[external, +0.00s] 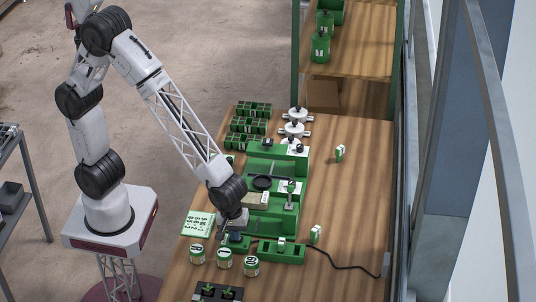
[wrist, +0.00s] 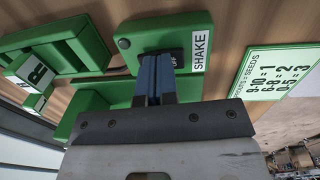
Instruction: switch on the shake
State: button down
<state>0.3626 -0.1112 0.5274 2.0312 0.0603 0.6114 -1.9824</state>
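A green box with a white SHAKE label (wrist: 200,50) fills the upper middle of the wrist view. In the external view this small green box (external: 241,247) sits at the front of the machine, partly under my gripper. A dark switch (wrist: 178,58) on its top shows beside the label, mostly hidden by my fingers, so its position cannot be read. My gripper (wrist: 156,62) has its two blue fingers together with nothing between them. The fingertips are over the switch; whether they touch it I cannot tell. The gripper also shows in the external view (external: 226,237).
The green seeder machine (external: 291,162) stands behind my gripper. A green holder (external: 290,258) with a labelled block is just right of the box. Several labelled cans (external: 224,258) stand in front, and a seed chart (external: 198,223) lies at left. A black cable (external: 335,263) runs right across the table.

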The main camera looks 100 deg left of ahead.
aim_at(229, 239)
jog(key=shift+s+r, duration=0.15)
jog(key=shift+s, duration=0.1)
dwell(0.4)
notch_tip(229, 239, up, 14)
jog(key=s, duration=0.2)
dwell(0.5)
jog(key=shift+w+t, duration=0.3)
jog(key=shift+w, duration=0.45)
jog(key=shift+f, duration=0.2)
jog(key=f, duration=0.4)
jog(key=w+f, duration=0.1)
jog(key=f, duration=0.4)
jog(key=w+f, duration=0.1)
jog(key=f, duration=0.3)
jog(key=shift+f, duration=0.3)
